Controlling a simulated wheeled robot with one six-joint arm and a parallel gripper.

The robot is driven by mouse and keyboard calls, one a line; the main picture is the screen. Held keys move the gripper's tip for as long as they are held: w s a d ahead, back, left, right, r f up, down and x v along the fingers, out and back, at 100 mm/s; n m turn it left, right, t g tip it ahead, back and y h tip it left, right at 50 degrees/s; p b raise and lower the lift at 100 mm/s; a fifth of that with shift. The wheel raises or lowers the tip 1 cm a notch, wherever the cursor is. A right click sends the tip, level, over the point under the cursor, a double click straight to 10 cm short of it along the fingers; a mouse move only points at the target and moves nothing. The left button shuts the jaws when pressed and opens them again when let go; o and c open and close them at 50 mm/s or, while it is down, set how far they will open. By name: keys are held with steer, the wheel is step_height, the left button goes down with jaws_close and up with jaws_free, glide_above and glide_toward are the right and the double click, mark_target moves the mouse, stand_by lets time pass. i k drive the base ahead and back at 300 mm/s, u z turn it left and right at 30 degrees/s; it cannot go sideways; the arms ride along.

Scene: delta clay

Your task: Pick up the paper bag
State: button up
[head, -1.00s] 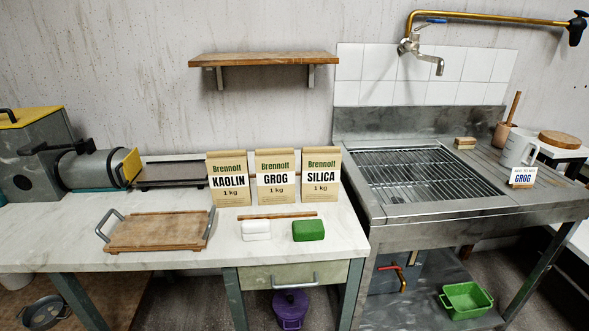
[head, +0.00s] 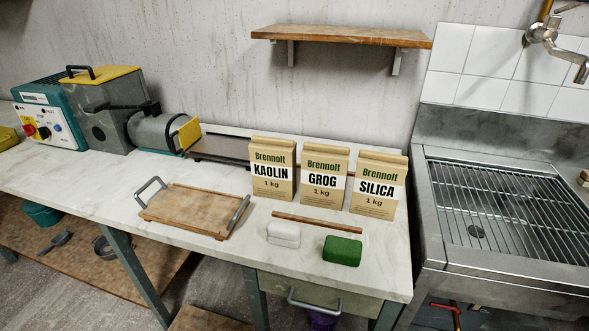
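Three upright tan paper bags stand in a row on the white worktop. The left bag reads KAOLIN (head: 272,172), the middle one GROG (head: 323,178), and the right one SILICA (head: 377,187). Each is marked Brennolt and 1 kg. The bags stand close together with narrow gaps between them. My gripper is not in view.
In front of the bags lie a wooden stick (head: 317,223), a white block (head: 284,234) and a green block (head: 342,250). A wooden tray (head: 188,211) with handles lies left. A shelf (head: 342,37) hangs above. A grated metal sink (head: 480,206) stands right.

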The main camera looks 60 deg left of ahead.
mark_target(323, 175)
steer(key=u, duration=0.8)
steer(key=i, duration=0.75)
steer(key=u, duration=1)
steer(key=i, duration=0.3)
steer(key=u, duration=0.2)
